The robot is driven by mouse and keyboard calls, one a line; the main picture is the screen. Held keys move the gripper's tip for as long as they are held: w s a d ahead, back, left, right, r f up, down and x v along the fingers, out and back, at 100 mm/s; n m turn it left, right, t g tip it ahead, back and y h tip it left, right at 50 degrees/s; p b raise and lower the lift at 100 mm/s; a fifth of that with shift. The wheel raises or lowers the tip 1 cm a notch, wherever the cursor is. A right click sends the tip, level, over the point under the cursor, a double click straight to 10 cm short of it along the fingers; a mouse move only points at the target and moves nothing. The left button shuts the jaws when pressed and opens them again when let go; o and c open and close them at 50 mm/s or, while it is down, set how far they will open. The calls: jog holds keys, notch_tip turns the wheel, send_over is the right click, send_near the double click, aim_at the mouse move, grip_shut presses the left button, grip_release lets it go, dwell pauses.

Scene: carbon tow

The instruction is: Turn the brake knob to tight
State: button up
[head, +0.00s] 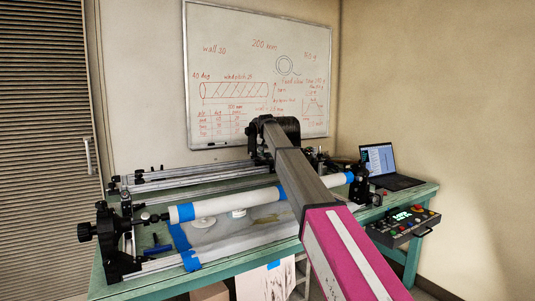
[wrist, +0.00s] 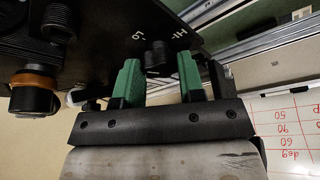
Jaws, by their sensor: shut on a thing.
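The brake knob (wrist: 157,56) is a short black cylinder on a dark plate (wrist: 200,22). White letters on the plate, seen upside down, appear to read "Lo" and "Hi" on either side of it. My gripper (wrist: 159,70) has two green fingers, one at each side of the knob, and is shut on it. Any pointer mark on the knob is too small or hidden to read.
A white tube (head: 225,206) with blue tape lies across the winding machine on the green bench (head: 150,289). A control box (head: 404,224) and a laptop (head: 382,166) are on the right. A dark ribbed cylinder (wrist: 60,20) and a brown-ringed roller (wrist: 34,90) sit left of my fingers.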

jog(key=shift+a+m+h, duration=0.15)
jog(key=shift+m+h, duration=0.55)
jog(key=shift+m, duration=1.2)
jog(key=o, duration=0.9)
jog(key=shift+o, duration=0.2)
jog(key=v, duration=1)
jog(key=shift+a+r, duration=0.15)
jog(key=shift+r, duration=0.3)
